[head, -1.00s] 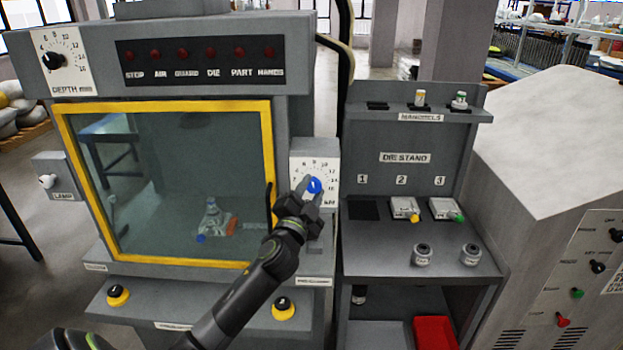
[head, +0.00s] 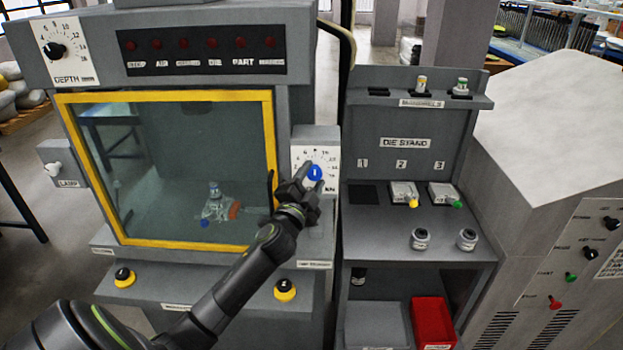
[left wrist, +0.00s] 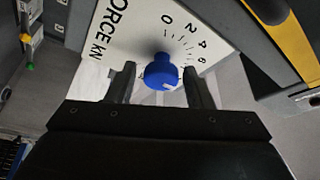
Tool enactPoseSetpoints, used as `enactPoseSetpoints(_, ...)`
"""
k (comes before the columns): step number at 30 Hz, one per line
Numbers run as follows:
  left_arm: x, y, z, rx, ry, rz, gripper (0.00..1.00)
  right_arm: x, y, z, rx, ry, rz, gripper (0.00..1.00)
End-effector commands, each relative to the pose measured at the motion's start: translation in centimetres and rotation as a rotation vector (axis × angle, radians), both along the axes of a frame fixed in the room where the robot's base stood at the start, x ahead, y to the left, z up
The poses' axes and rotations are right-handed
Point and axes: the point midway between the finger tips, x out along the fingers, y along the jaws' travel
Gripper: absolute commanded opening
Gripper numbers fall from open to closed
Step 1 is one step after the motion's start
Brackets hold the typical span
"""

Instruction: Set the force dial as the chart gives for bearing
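The force dial has a blue knob (head: 315,172) on a white scale plate (head: 328,152), to the right of the yellow-framed window. My left gripper (head: 304,185) is at the knob. In the left wrist view the blue knob (left wrist: 160,73) sits between the two fingers of my left gripper (left wrist: 160,80), with narrow gaps on both sides. The plate (left wrist: 120,25) there shows "FORCE kN" and 0, 2, 4 and more marks. A white mark shows on the knob and points roughly upward in the head view; its exact reading is unclear. No readable chart shows. My right gripper is not in view.
A depth dial (head: 54,50) is at the upper left and a lamp switch (head: 54,169) below it. The die stand (head: 440,150) stands close on the right, with a red bin (head: 433,322) below. A grey cabinet with switches (head: 540,190) is at the far right.

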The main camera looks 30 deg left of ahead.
Motion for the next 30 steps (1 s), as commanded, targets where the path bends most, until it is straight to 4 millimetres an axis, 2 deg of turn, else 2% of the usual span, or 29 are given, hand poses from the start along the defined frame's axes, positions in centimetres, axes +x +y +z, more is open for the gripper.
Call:
enactPoseSetpoints(10, -0.1, 0.0, 0.1, 0.001, -0.003, -0.001, 0.55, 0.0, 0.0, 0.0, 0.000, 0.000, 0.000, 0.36)
enactPoseSetpoints(14, -0.8, -0.2, -0.2, 0.001, -0.003, -0.001, 0.55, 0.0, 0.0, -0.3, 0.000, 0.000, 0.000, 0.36)
enactPoseSetpoints(20, -3.7, -0.8, -1.0, 0.001, -0.001, -0.002, 0.55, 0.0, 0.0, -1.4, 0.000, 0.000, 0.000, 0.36)
enactPoseSetpoints(30, -10.4, -2.2, -2.4, 0.000, 0.000, -0.001, 0.55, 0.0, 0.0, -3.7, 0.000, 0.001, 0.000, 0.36)
